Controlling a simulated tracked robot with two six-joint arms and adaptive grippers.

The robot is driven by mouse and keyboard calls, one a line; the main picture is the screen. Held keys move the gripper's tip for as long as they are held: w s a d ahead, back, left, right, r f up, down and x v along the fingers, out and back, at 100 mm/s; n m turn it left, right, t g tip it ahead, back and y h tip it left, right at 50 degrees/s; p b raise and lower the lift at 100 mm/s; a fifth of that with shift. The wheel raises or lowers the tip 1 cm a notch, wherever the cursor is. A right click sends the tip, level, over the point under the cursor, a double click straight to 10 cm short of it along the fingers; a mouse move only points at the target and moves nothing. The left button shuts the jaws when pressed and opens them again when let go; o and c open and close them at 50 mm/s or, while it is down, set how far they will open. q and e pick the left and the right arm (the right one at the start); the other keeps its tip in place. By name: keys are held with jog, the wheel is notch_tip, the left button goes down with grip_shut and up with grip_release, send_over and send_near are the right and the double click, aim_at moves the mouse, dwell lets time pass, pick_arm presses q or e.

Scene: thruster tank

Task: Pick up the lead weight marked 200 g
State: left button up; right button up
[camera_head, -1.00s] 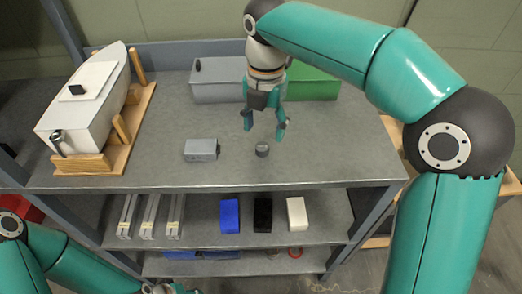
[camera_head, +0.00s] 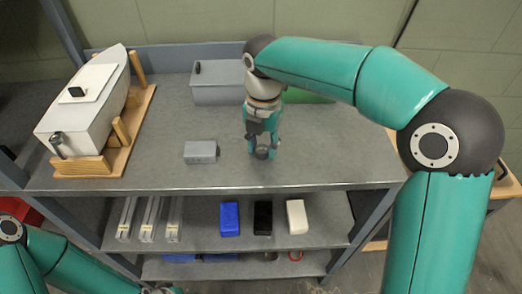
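A small dark grey round weight (camera_head: 262,153) stands on the grey top of the bench, right of the middle; no marking on it is legible. My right gripper (camera_head: 263,151) points down over it, with one finger on each side of the weight. The fingers partly cover it, and I cannot tell whether they touch it. My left gripper (camera_head: 158,290) is only partly in view at the bottom edge, low and far from the weight, and its fingers are cut off.
A grey box (camera_head: 201,152) lies left of the weight. A grey toolbox (camera_head: 215,83) and a green box (camera_head: 308,97) stand behind. A model boat (camera_head: 85,105) rests on a wooden stand at left. Blue, black and white blocks (camera_head: 296,216) and metal rails lie on the lower shelf.

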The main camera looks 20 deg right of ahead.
grip_shut()
jog(key=shift+r, duration=0.15)
